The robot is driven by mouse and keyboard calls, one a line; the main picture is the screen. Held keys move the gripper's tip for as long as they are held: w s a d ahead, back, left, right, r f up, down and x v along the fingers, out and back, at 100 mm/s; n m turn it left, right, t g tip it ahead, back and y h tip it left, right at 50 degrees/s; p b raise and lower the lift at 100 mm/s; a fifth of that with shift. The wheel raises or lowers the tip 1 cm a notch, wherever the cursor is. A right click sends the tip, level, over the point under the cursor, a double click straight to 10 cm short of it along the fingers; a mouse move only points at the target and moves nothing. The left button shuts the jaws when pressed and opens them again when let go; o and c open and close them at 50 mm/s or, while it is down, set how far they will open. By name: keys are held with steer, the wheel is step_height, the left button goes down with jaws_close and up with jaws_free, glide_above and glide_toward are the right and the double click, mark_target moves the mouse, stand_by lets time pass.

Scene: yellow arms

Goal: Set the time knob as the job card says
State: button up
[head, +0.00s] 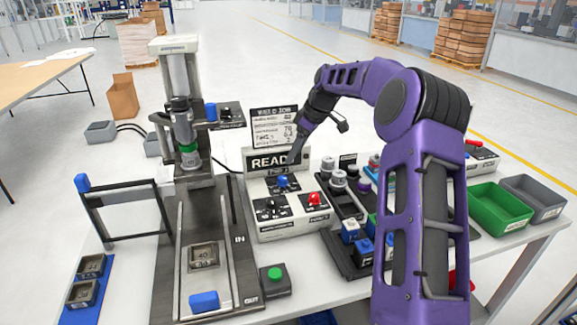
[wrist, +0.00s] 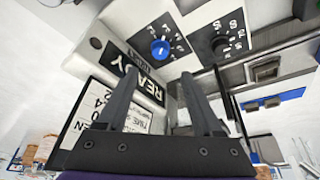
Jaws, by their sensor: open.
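The white control box (head: 293,224) carries a blue knob (head: 283,182), a black knob (head: 270,205) and a red knob (head: 314,198). I cannot read which one is labelled time. The job card (head: 273,128) stands behind the READY display (head: 268,161); "TIME" shows on it in the wrist view (wrist: 100,115), but its value is not clear. My gripper (head: 292,158) is in front of the display, above the blue knob. In the wrist view my gripper (wrist: 160,72) is open and empty, with the blue knob (wrist: 159,47) beyond its fingertips and the black knob (wrist: 219,43) to the right.
A press (head: 181,130) with a slide stands left of the box. A green button (head: 275,274) is at the front. A dark rack (head: 345,259) with several knobs and blocks is close on the right. Green (head: 498,208) and grey bins (head: 534,197) are farther right.

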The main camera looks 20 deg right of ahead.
steer(key=v, duration=0.7)
steer(key=shift+r, duration=0.2)
steer(key=shift+d, duration=0.1)
